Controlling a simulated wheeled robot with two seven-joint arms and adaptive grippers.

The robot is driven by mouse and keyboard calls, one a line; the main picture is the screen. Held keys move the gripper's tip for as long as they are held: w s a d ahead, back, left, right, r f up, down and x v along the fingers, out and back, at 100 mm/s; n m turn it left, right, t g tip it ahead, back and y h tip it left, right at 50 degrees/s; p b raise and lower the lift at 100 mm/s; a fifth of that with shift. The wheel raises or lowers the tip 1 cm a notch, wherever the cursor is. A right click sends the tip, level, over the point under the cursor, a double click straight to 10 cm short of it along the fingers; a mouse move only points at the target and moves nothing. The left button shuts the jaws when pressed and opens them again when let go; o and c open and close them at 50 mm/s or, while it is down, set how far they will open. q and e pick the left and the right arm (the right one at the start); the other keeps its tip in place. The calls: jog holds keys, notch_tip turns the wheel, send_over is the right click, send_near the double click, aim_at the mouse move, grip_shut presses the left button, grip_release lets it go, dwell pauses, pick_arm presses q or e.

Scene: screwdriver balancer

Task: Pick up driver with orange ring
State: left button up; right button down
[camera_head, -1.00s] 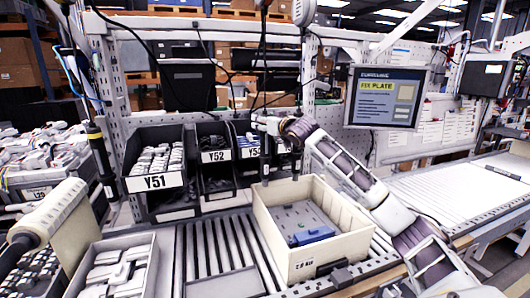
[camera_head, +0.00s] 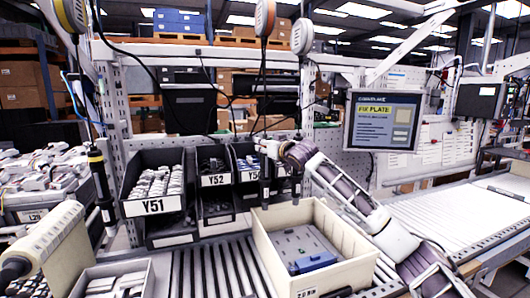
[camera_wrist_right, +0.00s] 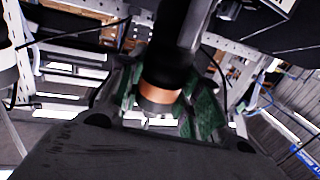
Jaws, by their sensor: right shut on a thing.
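The driver with the orange ring (camera_wrist_right: 160,92) is a black cylinder with a copper-orange band, seen close up in the right wrist view. My right gripper (camera_wrist_right: 166,104) is shut on it around the band, with green pads on both sides. In the head view my right gripper (camera_head: 268,149) is small, in front of the bins and above the far rim of the beige crate. A dark driver body (camera_head: 265,187) hangs below it there; its ring cannot be made out. My left gripper is not in view.
The beige crate (camera_head: 362,268) holds a grey plate and a blue part (camera_head: 313,262). Dark bins (camera_head: 152,206) stand behind the roller conveyor (camera_head: 215,270). Another dark hanging tool (camera_head: 296,187) is close by on the right. Cables hang from balancers (camera_head: 265,18) overhead.

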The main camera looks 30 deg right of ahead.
jog(key=shift+r, duration=4.9)
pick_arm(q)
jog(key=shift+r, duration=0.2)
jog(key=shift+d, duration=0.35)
